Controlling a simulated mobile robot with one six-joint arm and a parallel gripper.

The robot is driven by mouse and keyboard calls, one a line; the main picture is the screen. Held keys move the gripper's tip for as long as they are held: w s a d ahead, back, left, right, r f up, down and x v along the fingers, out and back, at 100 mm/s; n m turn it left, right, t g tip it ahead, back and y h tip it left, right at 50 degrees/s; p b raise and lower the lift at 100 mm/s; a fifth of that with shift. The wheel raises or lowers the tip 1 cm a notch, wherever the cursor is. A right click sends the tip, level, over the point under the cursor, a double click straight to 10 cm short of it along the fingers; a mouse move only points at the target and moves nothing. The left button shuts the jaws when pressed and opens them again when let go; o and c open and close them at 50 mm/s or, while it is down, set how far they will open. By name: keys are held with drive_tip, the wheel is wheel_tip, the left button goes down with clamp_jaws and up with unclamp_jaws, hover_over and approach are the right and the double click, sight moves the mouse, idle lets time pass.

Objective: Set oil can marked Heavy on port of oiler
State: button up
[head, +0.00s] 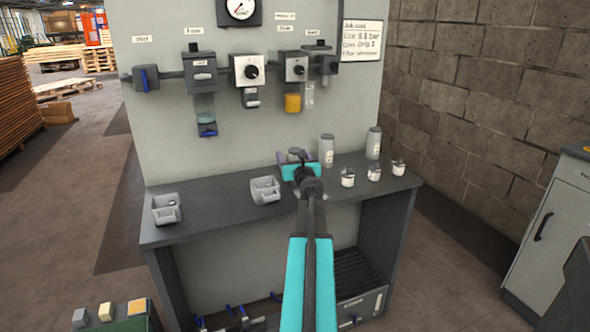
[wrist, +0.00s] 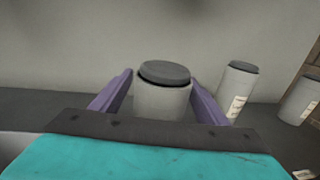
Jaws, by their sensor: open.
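My gripper (head: 294,158) is open over the back of the bench, with its purple fingers on either side of a grey can with a dark lid (wrist: 163,92). I cannot tell whether the fingers touch it, and no label shows on its visible side. Two more pale canisters stand to the right, one nearer (head: 327,150) and one farther (head: 374,143); they also show in the wrist view (wrist: 237,88). Their labels are too small to read, so I cannot tell which is Heavy. The likely oiler (head: 294,68), with a yellow bowl, hangs on the panel; its port is not clear.
Several other units hang along the pipe, including a filter-like one (head: 202,75). Two grey trays (head: 166,208) (head: 265,189) and several small white jars (head: 347,178) stand on the dark bench (head: 215,212). A written board (head: 361,40) hangs at the right.

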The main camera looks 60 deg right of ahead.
drive_tip(key=c, duration=1.5)
drive_tip(key=s+a+r+b, duration=0.4)
drive_tip(key=s+a, duration=0.4)
drive_tip(key=s, duration=0.2)
drive_tip(key=shift+s+a+r, duration=0.15)
drive_tip(key=shift+s+r, duration=0.05)
drive_tip(key=shift+s, duration=0.15)
drive_tip(key=b, duration=0.4)
drive_tip(key=shift+s+a+r, duration=0.1)
drive_tip(key=shift+s+a, duration=0.25)
